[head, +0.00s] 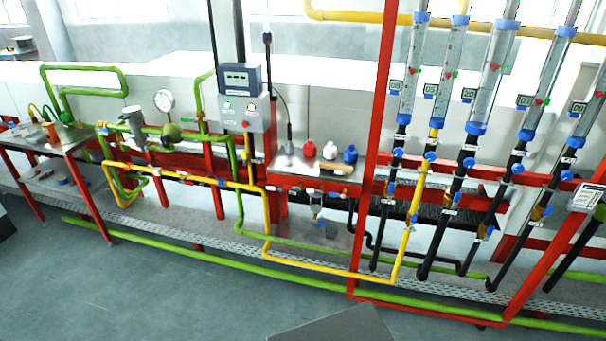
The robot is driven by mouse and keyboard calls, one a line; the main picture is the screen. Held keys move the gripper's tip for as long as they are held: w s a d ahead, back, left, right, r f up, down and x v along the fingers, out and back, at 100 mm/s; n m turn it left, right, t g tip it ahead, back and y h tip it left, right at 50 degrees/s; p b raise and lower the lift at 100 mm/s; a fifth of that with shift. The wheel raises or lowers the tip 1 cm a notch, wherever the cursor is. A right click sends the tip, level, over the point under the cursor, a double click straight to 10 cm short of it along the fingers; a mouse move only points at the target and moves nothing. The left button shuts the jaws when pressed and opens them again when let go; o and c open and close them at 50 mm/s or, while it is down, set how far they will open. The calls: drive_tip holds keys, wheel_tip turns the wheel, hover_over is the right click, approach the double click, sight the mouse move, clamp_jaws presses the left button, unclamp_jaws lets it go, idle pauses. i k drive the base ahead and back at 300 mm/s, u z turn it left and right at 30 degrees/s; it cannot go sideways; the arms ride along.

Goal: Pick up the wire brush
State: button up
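A small tan, wood-coloured piece with a dark part (338,167) lies on the metal work surface (300,174) in the middle of the head view. It may be the wire brush, but it is too small to tell for sure. It lies near the front right of that surface, in front of the small bottles. My gripper is not in view.
Red (309,149), white (330,151) and blue (350,154) bottles stand behind it. A red upright (380,110) and flow tubes (494,75) stand to the right. Yellow and green pipes (300,291) run low in front. The grey floor (150,290) is mostly clear.

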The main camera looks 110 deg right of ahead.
sight(324, 167)
drive_tip(key=z, duration=0.35)
drive_tip(key=i, duration=0.2)
drive_tip(key=z, duration=3.95)
drive_tip(key=i, duration=1)
drive_tip(key=u, duration=1.1)
drive_tip(key=i, duration=0.5)
drive_tip(key=u, duration=0.55)
